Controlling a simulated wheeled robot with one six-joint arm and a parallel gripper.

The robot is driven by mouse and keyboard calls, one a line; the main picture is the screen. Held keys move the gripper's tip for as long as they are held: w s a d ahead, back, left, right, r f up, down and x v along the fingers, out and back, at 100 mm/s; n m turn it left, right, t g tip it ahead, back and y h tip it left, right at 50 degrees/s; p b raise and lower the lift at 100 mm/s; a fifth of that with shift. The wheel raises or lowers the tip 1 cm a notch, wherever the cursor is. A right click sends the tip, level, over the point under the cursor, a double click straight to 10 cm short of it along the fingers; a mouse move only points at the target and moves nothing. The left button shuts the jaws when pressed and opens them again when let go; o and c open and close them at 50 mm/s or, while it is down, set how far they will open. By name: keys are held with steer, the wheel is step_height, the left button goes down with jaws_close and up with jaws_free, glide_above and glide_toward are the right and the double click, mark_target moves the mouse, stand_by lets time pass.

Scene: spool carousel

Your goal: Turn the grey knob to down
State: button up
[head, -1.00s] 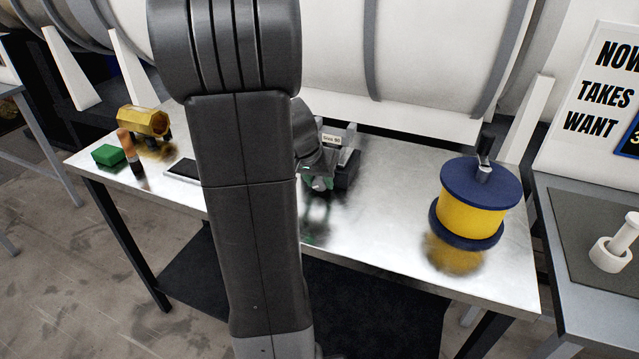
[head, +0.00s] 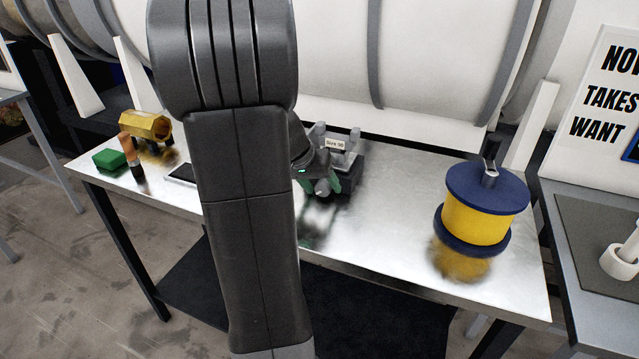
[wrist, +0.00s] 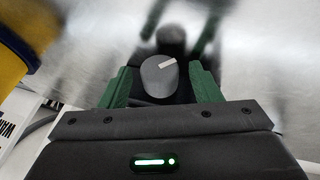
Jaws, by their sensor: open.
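The grey knob (wrist: 158,78) is a round cap with a white pointer line, which points to the upper right in the wrist view. My gripper (wrist: 161,86) is open, with one green finger on each side of the knob. A small gap shows between the knob and each finger. In the head view my gripper (head: 322,186) is low over the table in front of a dark device with a small "Size" label (head: 335,143). My arm hides part of that area, and the knob is too small there to read its pointer.
A yellow spool with blue flanges (head: 477,222) stands on the metal table (head: 390,235) to the right. A green block (head: 109,159), an orange-brown cylinder (head: 131,152) and a gold hexagonal piece (head: 150,126) stand at the left. A large white drum (head: 420,60) is behind.

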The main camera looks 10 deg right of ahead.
steer(key=v, duration=1.3)
steer(key=shift+a+r+p, duration=0.2)
steer(key=shift+r+p, duration=0.1)
steer(key=shift+p, duration=0.1)
steer(key=shift+s, duration=0.15)
